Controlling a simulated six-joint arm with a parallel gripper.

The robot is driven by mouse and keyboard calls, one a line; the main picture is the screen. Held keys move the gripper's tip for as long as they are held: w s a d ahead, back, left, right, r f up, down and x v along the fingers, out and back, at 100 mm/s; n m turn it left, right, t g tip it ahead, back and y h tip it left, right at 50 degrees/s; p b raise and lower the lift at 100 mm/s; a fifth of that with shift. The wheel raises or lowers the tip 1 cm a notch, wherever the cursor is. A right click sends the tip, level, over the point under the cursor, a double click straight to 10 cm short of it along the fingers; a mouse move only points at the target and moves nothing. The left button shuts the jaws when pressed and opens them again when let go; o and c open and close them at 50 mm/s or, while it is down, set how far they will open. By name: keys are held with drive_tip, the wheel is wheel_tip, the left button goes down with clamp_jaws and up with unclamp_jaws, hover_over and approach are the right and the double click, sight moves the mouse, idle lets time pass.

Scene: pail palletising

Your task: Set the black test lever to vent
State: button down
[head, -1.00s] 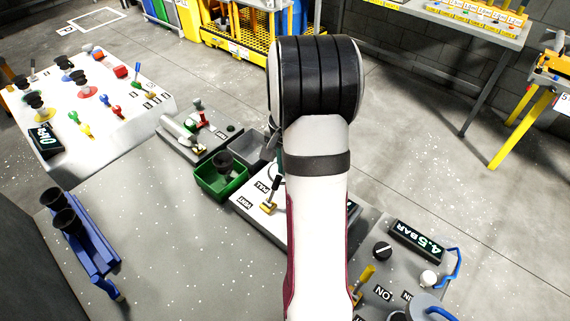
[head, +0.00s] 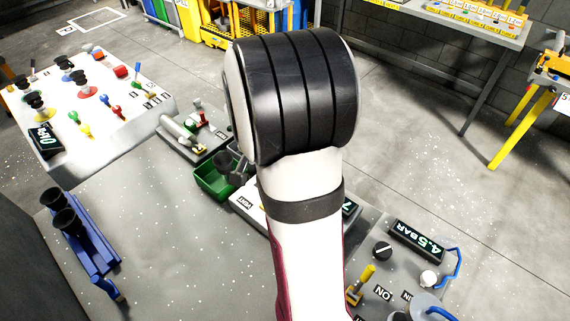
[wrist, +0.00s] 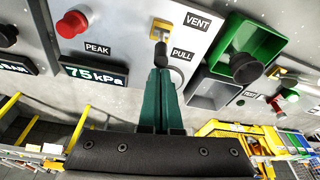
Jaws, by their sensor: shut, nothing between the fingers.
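The brass-coloured mount (wrist: 159,29) of the test lever stands on a white panel in the wrist view, beside the VENT (wrist: 197,22) and PULL (wrist: 182,54) labels. A dark part of the black lever (wrist: 161,53) shows between the mount and my fingertips. The rest of it is hidden, so I cannot tell which setting it points to. My gripper (wrist: 161,77), with green fingers, is shut and empty, right in front of the lever in the picture. I cannot tell whether they touch. In the head view my arm hides the lever, and the VENT label (head: 246,201) shows beside it.
A red button (wrist: 72,24) and a 75 kPa display (wrist: 95,75) sit left of the lever. A green bin (wrist: 264,30) holding a black cup (wrist: 245,68) and a grey bin (wrist: 212,92) stand to its right. A blue rack (head: 90,245) stands at the left in the head view.

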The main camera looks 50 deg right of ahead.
drive_tip(key=a+f, duration=0.1)
drive_tip(key=a, duration=0.6)
drive_tip(key=shift+s+f, duration=0.15)
drive_tip(key=shift+f, duration=0.2)
drive_tip(key=shift+a, duration=0.15)
drive_tip(key=shift+r, duration=0.1)
drive_tip(key=w+d+r, duration=0.2)
drive_tip(key=d+r, duration=0.2)
drive_tip(key=a+r, duration=0.4)
drive_tip(key=a, duration=0.4)
drive_tip(key=shift+s+a+r, duration=0.2)
drive_tip(key=shift+s, duration=0.15)
drive_tip(key=shift+a, duration=0.1)
